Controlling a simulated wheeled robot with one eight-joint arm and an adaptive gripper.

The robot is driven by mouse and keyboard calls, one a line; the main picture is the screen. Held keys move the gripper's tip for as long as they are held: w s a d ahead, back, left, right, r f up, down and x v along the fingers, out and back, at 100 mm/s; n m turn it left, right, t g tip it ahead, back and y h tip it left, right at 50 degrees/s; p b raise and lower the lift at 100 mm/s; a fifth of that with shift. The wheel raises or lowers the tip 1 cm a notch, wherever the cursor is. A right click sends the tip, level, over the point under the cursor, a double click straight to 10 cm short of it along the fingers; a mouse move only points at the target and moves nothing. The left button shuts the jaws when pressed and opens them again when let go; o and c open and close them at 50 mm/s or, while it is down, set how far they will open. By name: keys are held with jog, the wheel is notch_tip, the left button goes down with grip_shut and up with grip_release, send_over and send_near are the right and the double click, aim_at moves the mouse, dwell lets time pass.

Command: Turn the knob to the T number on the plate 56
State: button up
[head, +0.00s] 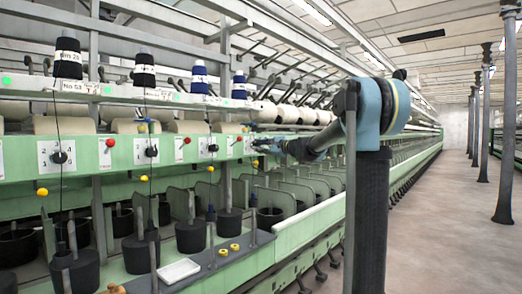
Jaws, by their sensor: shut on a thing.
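A green rail (85,188) on the spinning frame carries white dial plates, each with a dark knob. The nearest knob (59,157) is at the left, with more knobs (151,151) (212,147) farther along. My gripper (258,145) reaches in from the right to a farther dial plate (249,145). It is shut on the knob there, which is mostly hidden by the fingers. The pointer of that knob and the dial's numbers are too small to read. A label above the near station reads No 53 (75,87); I cannot read a plate 56.
The aisle floor (430,230) is clear, with grey columns (504,120).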

jog(key=shift+s+f, duration=0.1)
jog(key=o, duration=1.1)
jog(key=shift+a, duration=0.1)
jog(key=shift+c, duration=0.2)
jog(key=v, duration=1.2)
